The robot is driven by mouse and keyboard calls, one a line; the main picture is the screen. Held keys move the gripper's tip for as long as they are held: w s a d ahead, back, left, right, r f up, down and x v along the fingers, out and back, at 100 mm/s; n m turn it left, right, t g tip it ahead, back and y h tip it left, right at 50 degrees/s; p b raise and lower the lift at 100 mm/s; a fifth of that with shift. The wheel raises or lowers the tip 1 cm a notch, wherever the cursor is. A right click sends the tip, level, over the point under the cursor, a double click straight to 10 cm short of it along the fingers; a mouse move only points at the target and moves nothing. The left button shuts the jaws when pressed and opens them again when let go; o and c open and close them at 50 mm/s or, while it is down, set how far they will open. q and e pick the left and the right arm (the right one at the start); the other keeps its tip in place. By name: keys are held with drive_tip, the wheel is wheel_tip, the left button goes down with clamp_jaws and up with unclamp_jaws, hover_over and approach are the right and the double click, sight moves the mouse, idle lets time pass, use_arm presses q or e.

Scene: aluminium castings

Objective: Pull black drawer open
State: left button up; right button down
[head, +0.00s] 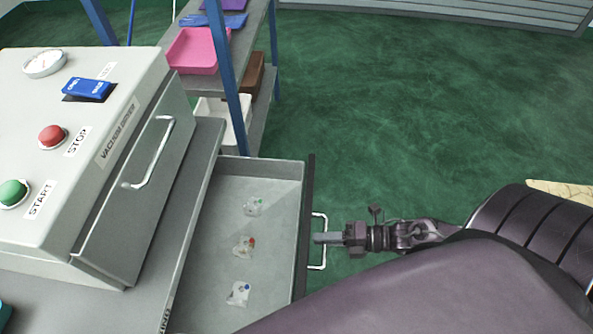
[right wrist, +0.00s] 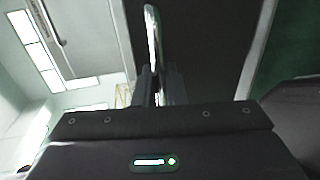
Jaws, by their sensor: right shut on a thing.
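The black drawer (head: 307,230) stands open below the grey bench, its dark front edge facing right in the head view. Its light grey inside shows, with several small castings on its floor, among them one with a red mark (head: 244,246) and one with a blue mark (head: 239,293). A pale metal handle (head: 323,222) sticks out from the front; it also shows in the right wrist view (right wrist: 151,35). My right gripper (head: 322,238) is shut on the handle, reaching it from the right. My left gripper is not in view.
A grey vacuum machine (head: 130,92) with a red stop button (head: 52,136), a green start button (head: 13,193) and its own handle stands on the bench at left. A blue-framed shelf (head: 226,60) holds a pink tray (head: 193,50).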

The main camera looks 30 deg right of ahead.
drive_tip(key=shift+f+v, duration=0.2)
drive_tip(key=shift+v, duration=0.65)
drive_tip(key=shift+f+v, duration=0.15)
drive_tip(key=shift+v, duration=0.7)
drive_tip(key=shift+f+v, duration=0.2)
drive_tip(key=shift+v, duration=0.65)
drive_tip(key=shift+d, duration=0.15)
drive_tip(key=c, duration=1.6)
unclamp_jaws()
drive_tip(key=v, duration=0.7)
drive_tip(key=shift+s+d+r, duration=0.1)
drive_tip(key=shift+s+d, duration=0.1)
drive_tip(key=shift+d, duration=0.1)
